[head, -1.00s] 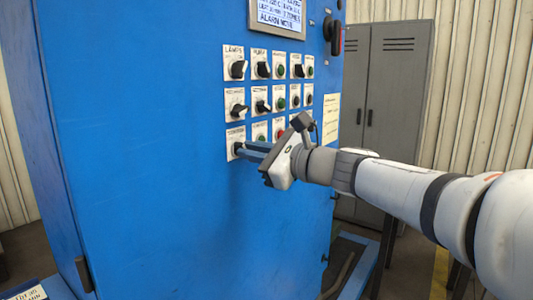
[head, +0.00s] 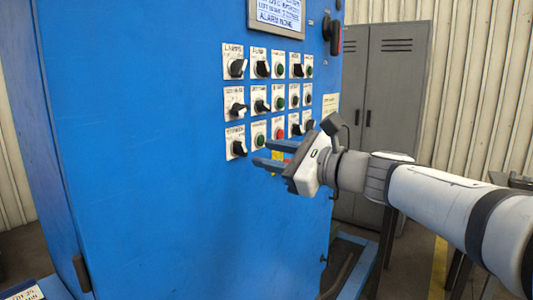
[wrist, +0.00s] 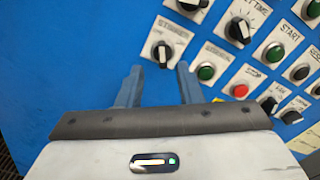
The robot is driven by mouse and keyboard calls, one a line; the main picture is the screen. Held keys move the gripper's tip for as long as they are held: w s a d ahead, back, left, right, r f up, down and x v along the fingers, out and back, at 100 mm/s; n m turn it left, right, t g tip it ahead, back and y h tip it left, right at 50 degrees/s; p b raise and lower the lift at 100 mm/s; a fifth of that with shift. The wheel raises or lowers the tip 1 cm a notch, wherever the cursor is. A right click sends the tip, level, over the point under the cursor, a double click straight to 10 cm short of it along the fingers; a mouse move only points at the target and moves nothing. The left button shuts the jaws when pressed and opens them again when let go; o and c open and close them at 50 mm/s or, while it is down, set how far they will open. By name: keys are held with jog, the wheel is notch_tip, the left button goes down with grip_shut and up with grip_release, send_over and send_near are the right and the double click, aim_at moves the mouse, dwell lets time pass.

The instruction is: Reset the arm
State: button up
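My gripper (head: 262,158) is in front of the blue control cabinet, right of and a little below the lower-left black rotary knob (head: 238,147). Its two blue fingers are apart with nothing between them. In the wrist view, the gripper (wrist: 157,72) shows both fingers spread, and the knob (wrist: 162,53) lies beyond the fingertips, clear of them. The knob's label is partly readable and its pointer looks near upright in the wrist view.
The blue cabinet (head: 150,150) carries rows of knobs and buttons, including a green button (wrist: 206,72) and a red button (wrist: 239,90). A display (head: 277,14) is above. Grey lockers (head: 385,90) stand behind at the right. Open air lies before the cabinet's lower face.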

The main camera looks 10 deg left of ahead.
jog(key=shift+v, duration=1.25)
jog(key=s+d+f+n+g+h+p, duration=0.1)
jog(key=s+d+f+n+h+p, duration=0.1)
jog(key=s+d+f+n+h, duration=0.3)
jog(key=s+d+f+n+g+h+p, duration=0.1)
jog(key=s+d+f+n+h+p, duration=0.2)
jog(key=d+f, duration=0.8)
jog(key=s+d+f+n+g+h+p, duration=0.2)
jog(key=s+d+f+n+h, duration=0.6)
jog(key=shift+f+h, duration=0.3)
jog(key=shift+f, duration=0.1)
